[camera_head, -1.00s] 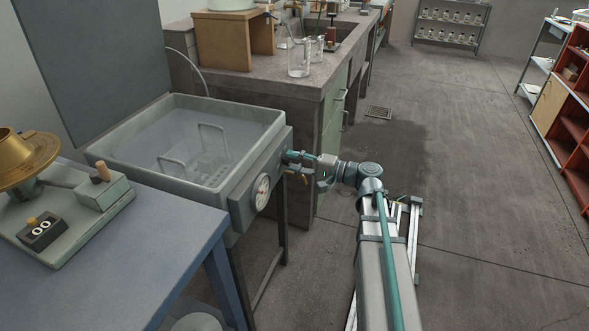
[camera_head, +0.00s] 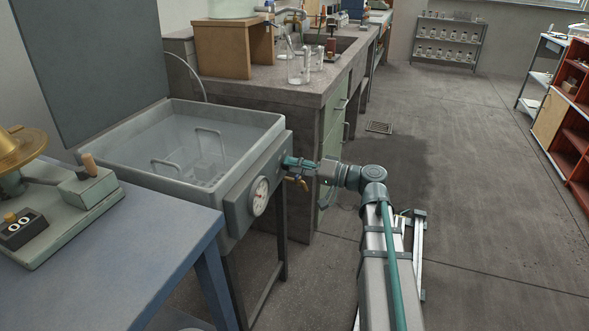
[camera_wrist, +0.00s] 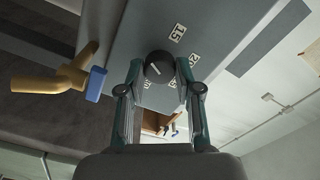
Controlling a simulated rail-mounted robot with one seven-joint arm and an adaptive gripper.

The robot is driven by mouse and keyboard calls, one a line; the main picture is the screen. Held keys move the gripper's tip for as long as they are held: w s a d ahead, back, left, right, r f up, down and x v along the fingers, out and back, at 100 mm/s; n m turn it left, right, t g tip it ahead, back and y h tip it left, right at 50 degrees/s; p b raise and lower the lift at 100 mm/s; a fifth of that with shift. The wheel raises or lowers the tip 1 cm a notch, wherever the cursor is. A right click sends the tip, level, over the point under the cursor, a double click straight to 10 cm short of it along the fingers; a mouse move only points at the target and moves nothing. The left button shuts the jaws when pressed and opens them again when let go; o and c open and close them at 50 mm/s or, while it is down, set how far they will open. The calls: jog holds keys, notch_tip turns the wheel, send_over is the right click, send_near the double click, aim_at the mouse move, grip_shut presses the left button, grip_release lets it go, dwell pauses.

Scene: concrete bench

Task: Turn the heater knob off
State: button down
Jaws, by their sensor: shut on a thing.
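The heater is a grey water bath (camera_head: 236,203) with clear water and wire racks inside and a round white dial (camera_head: 260,196) on its front panel. The heater knob (camera_wrist: 158,66) is black with a white pointer line, on the panel among small white number labels, one reading 15. My gripper (camera_wrist: 160,71) has its two fingers on either side of the knob, shut on it. In the head view my gripper (camera_head: 289,162) reaches the panel's right end and hides the knob.
A brass tap (camera_wrist: 48,82) with a blue handle (camera_wrist: 96,84) juts from the bath close beside my gripper. A blue table (camera_head: 150,255) stands at front left. A concrete bench (camera_head: 300,95) with glass beakers (camera_head: 299,68) is behind.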

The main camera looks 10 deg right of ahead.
dwell(0.3)
jog(key=c, duration=0.8)
grip_release()
jog(key=shift+s+d, duration=0.1)
jog(key=v, duration=1.1)
jog(key=shift+s+d, duration=0.25)
jog(key=shift+d, duration=0.05)
